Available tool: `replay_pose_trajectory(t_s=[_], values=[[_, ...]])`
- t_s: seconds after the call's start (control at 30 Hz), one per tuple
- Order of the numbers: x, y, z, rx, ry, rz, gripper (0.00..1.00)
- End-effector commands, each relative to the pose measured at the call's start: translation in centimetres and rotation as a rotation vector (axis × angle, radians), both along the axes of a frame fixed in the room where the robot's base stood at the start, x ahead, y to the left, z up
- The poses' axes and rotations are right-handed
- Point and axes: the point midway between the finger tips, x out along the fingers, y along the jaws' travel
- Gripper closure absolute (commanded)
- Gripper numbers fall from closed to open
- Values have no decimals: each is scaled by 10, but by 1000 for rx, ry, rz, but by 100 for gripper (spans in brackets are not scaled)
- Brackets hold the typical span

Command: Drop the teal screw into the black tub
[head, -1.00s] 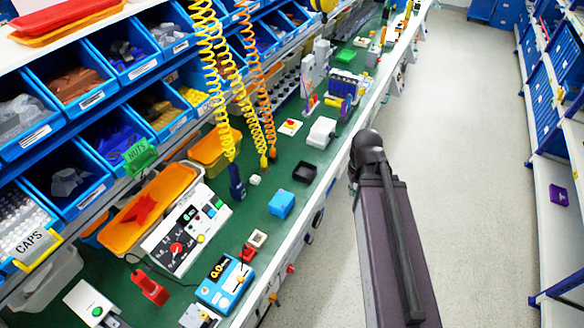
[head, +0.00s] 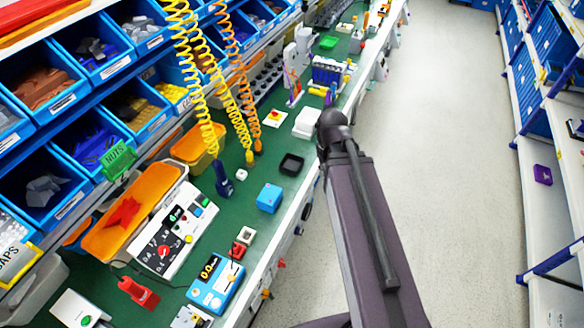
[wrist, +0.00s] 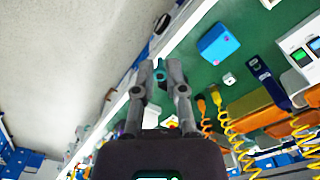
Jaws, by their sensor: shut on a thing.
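In the wrist view my gripper (wrist: 159,74) is shut on the teal screw (wrist: 160,75), a small teal piece showing between the fingertips. The fingers hide most of it. In the head view the black tub (head: 291,164) is a small, open, square black container on the green bench, behind the blue box and to the left of my arm. I cannot make out the tub for sure in the wrist view, where my gripper covers part of the bench. The head view shows my arm but not my gripper or the screw.
A blue box (head: 270,197) stands nearer than the tub, a small white cube (head: 241,174) to its left and a white box (head: 305,123) behind it. Coiled yellow hoses (head: 205,80) hang over the bench. The aisle floor (head: 440,170) at right is clear.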

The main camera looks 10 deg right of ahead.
Motion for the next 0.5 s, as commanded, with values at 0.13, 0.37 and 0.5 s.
replay_pose_trajectory(t_s=[0.13, 0.37, 0.5], values=[[12, 0, -9, 0, 0, 21, 100], [55, 4, -36, -1, -1, 105, 100], [93, 8, -59, -2, -1, 185, 100]])
